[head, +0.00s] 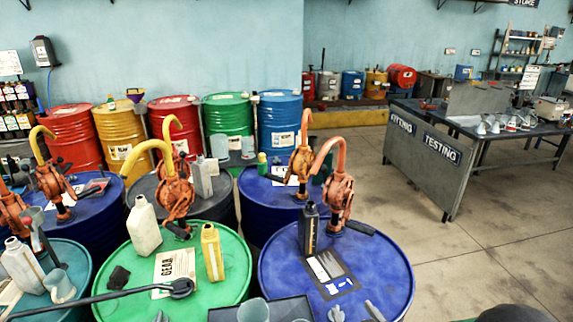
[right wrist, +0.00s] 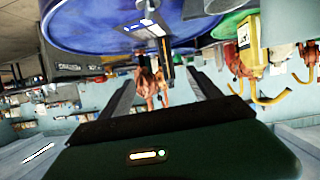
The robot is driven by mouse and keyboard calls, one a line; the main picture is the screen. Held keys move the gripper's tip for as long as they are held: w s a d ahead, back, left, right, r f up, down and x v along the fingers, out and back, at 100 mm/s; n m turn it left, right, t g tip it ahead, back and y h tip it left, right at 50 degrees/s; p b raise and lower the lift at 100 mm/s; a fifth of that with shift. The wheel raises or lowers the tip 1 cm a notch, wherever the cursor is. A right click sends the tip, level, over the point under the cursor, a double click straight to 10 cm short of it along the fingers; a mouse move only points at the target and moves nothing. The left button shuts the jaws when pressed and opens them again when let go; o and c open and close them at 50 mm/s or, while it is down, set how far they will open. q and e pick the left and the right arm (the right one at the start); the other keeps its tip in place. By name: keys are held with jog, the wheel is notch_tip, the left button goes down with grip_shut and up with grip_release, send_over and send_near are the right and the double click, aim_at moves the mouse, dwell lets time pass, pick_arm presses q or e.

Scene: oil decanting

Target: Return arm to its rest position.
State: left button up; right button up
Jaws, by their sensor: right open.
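My right gripper (head: 354,312) shows only at its grey fingertips at the bottom edge of the head view, in front of the blue drum (head: 285,262). In the right wrist view, which is upside down, its two fingers stand apart with nothing held between them (right wrist: 162,80). A black bottle (head: 308,232) stands upright on the blue drum, apart from the fingers; in the wrist view it lies beyond the gap.
A green drum (head: 222,285) carries a yellow bottle (head: 212,252), a pale bottle (head: 143,226) and a long black tool (head: 110,298). Orange hand pumps (head: 339,195) rise from the drums. A testing bench (head: 430,160) stands at right.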

jog(key=s+d+f+m+g+h+b, duration=0.1)
jog(key=s+f+g+b, duration=0.2)
jog(key=s, duration=0.7)
jog(key=s+d+f+m+g+h+b, duration=0.1)
jog(key=s+f+g+b, duration=0.2)
jog(key=s+f+g, duration=0.4)
jog(key=s+g, duration=0.1)
jog(key=s, duration=0.3)
jog(key=shift+d+f+b, duration=0.25)
jog(key=shift+d+b, duration=0.15)
jog(key=shift+s, duration=0.1)
